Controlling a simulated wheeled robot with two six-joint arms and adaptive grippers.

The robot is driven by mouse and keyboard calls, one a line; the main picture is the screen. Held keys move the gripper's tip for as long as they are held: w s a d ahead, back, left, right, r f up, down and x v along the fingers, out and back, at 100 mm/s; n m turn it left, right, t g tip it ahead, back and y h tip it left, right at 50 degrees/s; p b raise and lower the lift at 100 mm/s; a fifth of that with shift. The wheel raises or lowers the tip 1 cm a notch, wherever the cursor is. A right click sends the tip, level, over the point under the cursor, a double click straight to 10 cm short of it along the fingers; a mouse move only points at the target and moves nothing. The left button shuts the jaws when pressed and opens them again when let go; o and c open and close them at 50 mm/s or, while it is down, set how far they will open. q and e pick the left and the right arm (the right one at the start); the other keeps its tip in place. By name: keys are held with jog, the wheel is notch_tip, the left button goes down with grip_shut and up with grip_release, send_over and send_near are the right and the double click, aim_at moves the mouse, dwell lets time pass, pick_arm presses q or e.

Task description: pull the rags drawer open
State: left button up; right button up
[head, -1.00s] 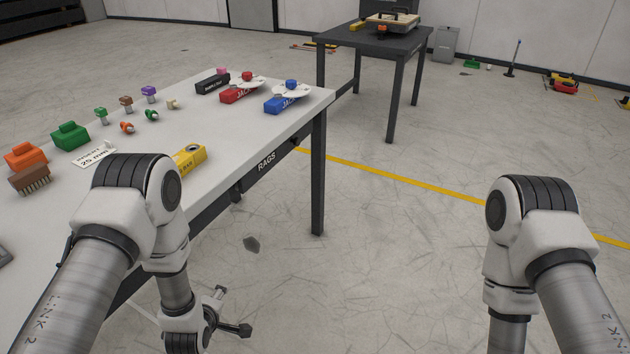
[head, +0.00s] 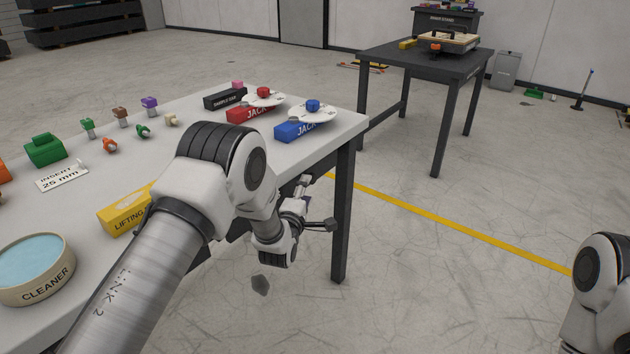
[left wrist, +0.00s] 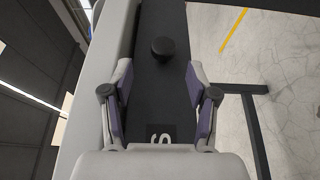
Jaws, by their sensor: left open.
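The rags drawer is a dark front under the light table top; in the head view my left arm hides most of it. In the left wrist view its dark front (left wrist: 155,100) runs up the picture, with a round black knob (left wrist: 163,48) on it and part of the label, a white S, near my gripper's base. My left gripper (head: 316,207) is open at the table's front edge. In the left wrist view its fingers (left wrist: 159,80) stand apart on either side of the drawer front, with the knob beyond the tips and nothing held. My right gripper is out of view.
A dark table leg (head: 343,215) stands near my left gripper. The floor to the right is open.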

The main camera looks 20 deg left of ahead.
aim_at(312, 184)
pick_arm(q)
jog(key=w, duration=0.4)
jog(key=w+b, duration=0.1)
jog(key=w, duration=0.2)
jog(key=shift+a+f, duration=0.15)
jog(key=shift+f, duration=0.1)
grip_shut()
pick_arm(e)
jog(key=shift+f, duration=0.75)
